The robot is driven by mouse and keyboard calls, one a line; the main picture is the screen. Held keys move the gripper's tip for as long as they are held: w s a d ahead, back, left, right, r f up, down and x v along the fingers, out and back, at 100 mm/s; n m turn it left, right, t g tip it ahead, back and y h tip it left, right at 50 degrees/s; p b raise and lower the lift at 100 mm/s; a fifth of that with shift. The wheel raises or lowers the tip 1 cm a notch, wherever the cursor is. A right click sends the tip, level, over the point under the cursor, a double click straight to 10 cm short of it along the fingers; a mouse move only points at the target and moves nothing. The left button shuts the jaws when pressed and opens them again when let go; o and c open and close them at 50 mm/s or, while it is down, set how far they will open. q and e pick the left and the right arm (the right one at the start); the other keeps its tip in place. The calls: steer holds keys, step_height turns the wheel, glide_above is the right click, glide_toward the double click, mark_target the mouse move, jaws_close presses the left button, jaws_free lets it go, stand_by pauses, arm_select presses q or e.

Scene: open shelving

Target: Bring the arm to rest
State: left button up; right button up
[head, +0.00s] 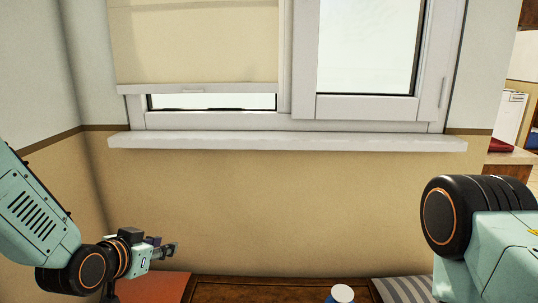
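My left arm comes in from the left and bends at a dark joint with orange rings. Its gripper (170,250) points right, in front of the beige wall and above the reddish-orange surface at lower left. The fingers are small and dark, and I cannot tell whether they are open or shut. I see nothing clearly held in them. My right arm shows as a large pale green link with a black, orange-ringed joint at the right edge. Its gripper is out of view.
A white window sill (290,141) juts out below the window (368,47) and its cream blind (193,42). Along the bottom are a brown wooden top (255,290), a white-topped blue container (342,293), a reddish-orange surface (155,288) and a grey striped cloth (408,290).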

arm_select(q)
steer(key=s+f+n+g+y+p, duration=0.15)
steer(key=s+f+n+g, duration=0.35)
steer(key=s+f, duration=1.15)
steer(key=s+f+g+p, duration=0.1)
steer(key=s+f+g, duration=0.2)
steer(key=s, duration=0.8)
steer(key=s+f+g, duration=0.3)
steer(key=s, duration=0.8)
steer(key=shift+d+f+m+g+y+p, duration=0.2)
steer(key=shift+d+m+g+y+p, duration=0.1)
steer(key=shift+d+g+y+p, duration=0.1)
